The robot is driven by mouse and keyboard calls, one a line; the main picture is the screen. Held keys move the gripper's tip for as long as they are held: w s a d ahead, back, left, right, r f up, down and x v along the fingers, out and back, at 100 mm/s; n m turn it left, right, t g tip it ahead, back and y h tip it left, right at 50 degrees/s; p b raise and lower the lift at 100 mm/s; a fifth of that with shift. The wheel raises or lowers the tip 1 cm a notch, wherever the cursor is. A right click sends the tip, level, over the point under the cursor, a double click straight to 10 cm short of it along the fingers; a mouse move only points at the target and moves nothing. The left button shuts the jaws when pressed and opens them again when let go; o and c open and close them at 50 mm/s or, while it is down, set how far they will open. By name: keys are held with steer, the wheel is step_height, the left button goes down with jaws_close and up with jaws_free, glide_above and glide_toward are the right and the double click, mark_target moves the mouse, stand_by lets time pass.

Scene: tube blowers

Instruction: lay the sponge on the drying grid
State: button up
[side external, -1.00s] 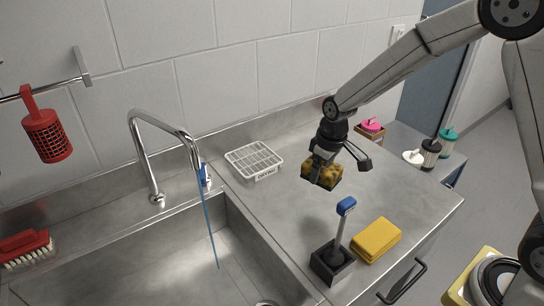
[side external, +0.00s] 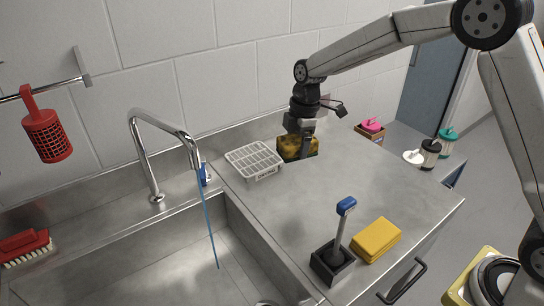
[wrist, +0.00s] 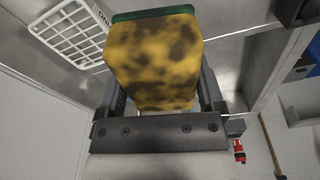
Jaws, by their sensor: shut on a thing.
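The sponge (side external: 297,148) is yellow with dark stains and has a green layer on one side. It fills the middle of the wrist view (wrist: 153,62). My gripper (side external: 300,132) is shut on the sponge and holds it just right of the drying grid. The drying grid (side external: 254,160) is a white slatted rack on the steel counter beside the sink, near the back wall. Part of it shows at the upper left of the wrist view (wrist: 72,30). The grid's top is empty. I cannot tell exactly how high the sponge is above the counter.
A clean yellow sponge (side external: 376,240) lies at the counter's front. A blue-headed brush (side external: 345,208) stands in a black holder (side external: 332,263). The tap (side external: 160,130) and sink (side external: 170,260) are left of the grid. The counter between grid and yellow sponge is clear.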

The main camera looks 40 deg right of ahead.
steer(key=shift+w+a+r+n, duration=0.2)
steer(key=shift+w+r+n, duration=0.15)
steer(key=shift+n, duration=0.35)
steer(key=shift+w+a+r+n, duration=0.2)
steer(key=shift+r+n, duration=0.1)
steer(key=shift+n, duration=0.4)
steer(key=shift+w, duration=0.15)
steer(key=shift+w+f, duration=1.95)
steer(key=shift+w, duration=2.3)
glide_above(257, 163)
steer(key=shift+s+d+f, duration=0.1)
steer(key=shift+d+f, duration=0.05)
steer(key=shift+f, duration=1.25)
steer(key=shift+s+d+f, duration=0.1)
steer(key=shift+f, duration=1.25)
steer(key=shift+w+f, duration=0.15)
steer(key=shift+f, duration=0.05)
steer(key=shift+f, duration=1.6)
steer(key=shift+f, duration=0.1)
